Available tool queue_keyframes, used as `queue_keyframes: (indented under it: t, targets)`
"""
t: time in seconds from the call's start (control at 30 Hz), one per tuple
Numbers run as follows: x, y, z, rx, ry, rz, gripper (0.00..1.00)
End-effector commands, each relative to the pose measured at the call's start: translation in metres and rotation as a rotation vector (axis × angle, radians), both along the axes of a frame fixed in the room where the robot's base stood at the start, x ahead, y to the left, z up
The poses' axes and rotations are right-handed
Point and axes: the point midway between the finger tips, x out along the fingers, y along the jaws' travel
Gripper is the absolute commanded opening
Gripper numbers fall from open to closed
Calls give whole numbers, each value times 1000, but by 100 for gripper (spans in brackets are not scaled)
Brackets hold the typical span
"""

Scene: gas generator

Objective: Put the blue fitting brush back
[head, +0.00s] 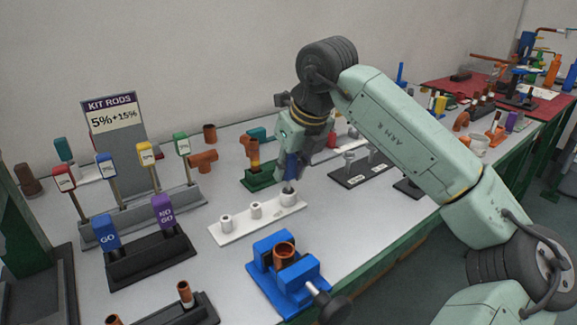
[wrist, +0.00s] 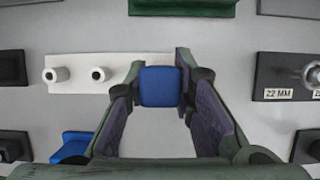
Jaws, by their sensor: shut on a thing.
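My gripper (head: 291,168) points down over the right end of a white rack (head: 240,226) and is shut on the blue fitting brush. The brush's blue handle (wrist: 160,87) sits between my two fingers in the wrist view. In the head view the blue brush (head: 291,166) is mostly covered by the gripper, with its lower end at the mouth of the rack's rightmost white socket (head: 288,199). I cannot tell how far it is inside. The left socket (head: 226,223) and the middle socket (head: 256,210) hold no brush. The wrist view also shows the rack (wrist: 115,68), its right socket hidden.
A blue vise (head: 285,275) with a copper pipe stands in front of the rack. A green stand (head: 262,178) with a copper fitting is just behind it. A dark 22 mm plate (head: 360,170) lies to the right. GO and NO GO gauges (head: 150,255) stand at the left.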

Motion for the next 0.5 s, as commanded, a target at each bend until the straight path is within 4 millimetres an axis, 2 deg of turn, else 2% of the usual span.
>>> queue_keyframes:
  t: [0.13,0.17,0.5]
  targets:
    - [0,0,-4,0,0,0,3]
    - [0,0,-3,1,-1,0,25]
    - [0,0,-3,0,0,0,46]
